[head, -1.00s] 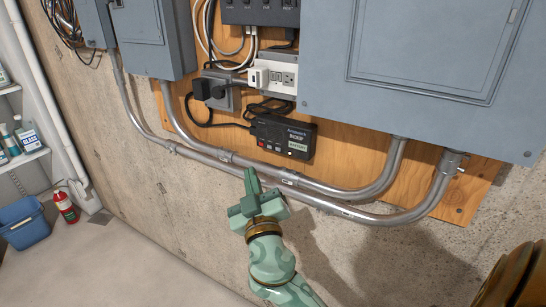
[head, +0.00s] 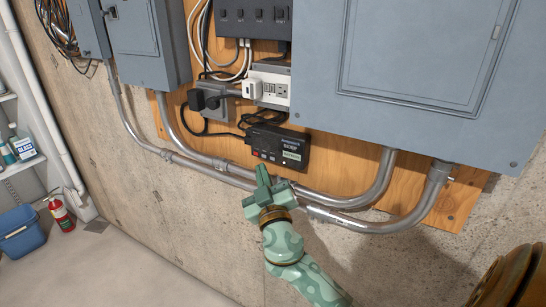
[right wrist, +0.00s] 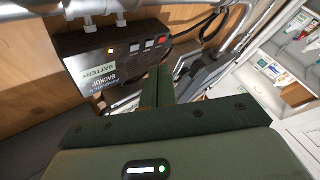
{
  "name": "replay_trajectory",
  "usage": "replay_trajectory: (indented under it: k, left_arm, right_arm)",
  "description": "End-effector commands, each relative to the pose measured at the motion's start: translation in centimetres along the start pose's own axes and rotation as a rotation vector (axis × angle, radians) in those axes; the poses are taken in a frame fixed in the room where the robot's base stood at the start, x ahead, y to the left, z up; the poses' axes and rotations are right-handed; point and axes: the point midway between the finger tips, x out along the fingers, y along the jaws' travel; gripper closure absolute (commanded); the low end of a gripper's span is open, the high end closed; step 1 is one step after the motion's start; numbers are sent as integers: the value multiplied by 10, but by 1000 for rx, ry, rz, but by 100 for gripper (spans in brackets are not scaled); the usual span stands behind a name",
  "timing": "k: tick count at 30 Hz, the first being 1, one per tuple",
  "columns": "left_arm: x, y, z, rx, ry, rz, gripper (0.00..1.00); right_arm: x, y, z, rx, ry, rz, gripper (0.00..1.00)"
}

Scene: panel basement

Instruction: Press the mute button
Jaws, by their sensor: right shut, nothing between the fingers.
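A black battery backup box (head: 283,147) is mounted on the plywood, with a pale label and a row of small buttons (head: 264,156) along its lower left front. In the right wrist view, the box (right wrist: 85,60) shows upside down, with an amber light (right wrist: 112,51) and small buttons (right wrist: 149,44), one of them reddish. The markings by the buttons are too small to read. My right gripper (head: 262,170) is shut and empty, its green fingertips just below the box, near the button row. In the right wrist view the fingers (right wrist: 158,76) point towards the box. Contact with a button cannot be made out.
Metal conduits (head: 340,200) run below the box, close to my right gripper. Outlets and plugs (head: 270,86) sit above it, with a large grey panel (head: 420,80) to the right. A blue bin (head: 20,232) and a fire extinguisher (head: 60,214) stand far left.

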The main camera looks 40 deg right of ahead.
Motion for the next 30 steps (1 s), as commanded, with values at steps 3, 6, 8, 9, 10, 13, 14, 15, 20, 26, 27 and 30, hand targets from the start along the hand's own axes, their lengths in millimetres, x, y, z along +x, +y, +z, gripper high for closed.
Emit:
replay_trajectory:
  k: [3, 6, 8, 9, 10, 13, 14, 15, 20, 26, 27, 30]
  left_arm:
    - [5, 1, 1, 0, -3, 1, 64]
    - [6, 1, 2, 0, -4, 2, 64]
    - [6, 1, 2, 0, -4, 2, 64]
    - [6, 1, 2, 0, -4, 2, 64]
    - [6, 1, 2, 0, -4, 2, 64]
    - [6, 1, 2, 0, -4, 2, 64]
    - [6, 1, 2, -1, -4, 2, 64]
    - [6, 1, 2, -1, -4, 2, 64]
    - [6, 1, 2, -1, -4, 2, 64]
    - [6, 1, 2, -1, -4, 2, 64]
    - [6, 1, 2, -1, -4, 2, 64]
    - [6, 1, 2, -1, -5, 2, 64]
  right_arm:
    - [8, 4, 9, -1, -2, 0, 100]
    - [12, 8, 12, 0, -2, -1, 100]
    - [14, 10, 13, 0, -1, 0, 100]
    - [15, 10, 13, 0, -1, 1, 100]
    - [15, 11, 13, 0, -1, 1, 100]
    - [16, 11, 13, 0, -1, 0, 100]
    - [16, 11, 13, 0, -1, 0, 100]
    - [16, 11, 13, 0, -1, 0, 100]
    - [16, 11, 13, 0, -1, 0, 100]
    - [15, 11, 13, 0, -1, 0, 100]
    - [15, 11, 13, 0, -1, 0, 100]
    - [15, 11, 13, 1, -1, 0, 100]
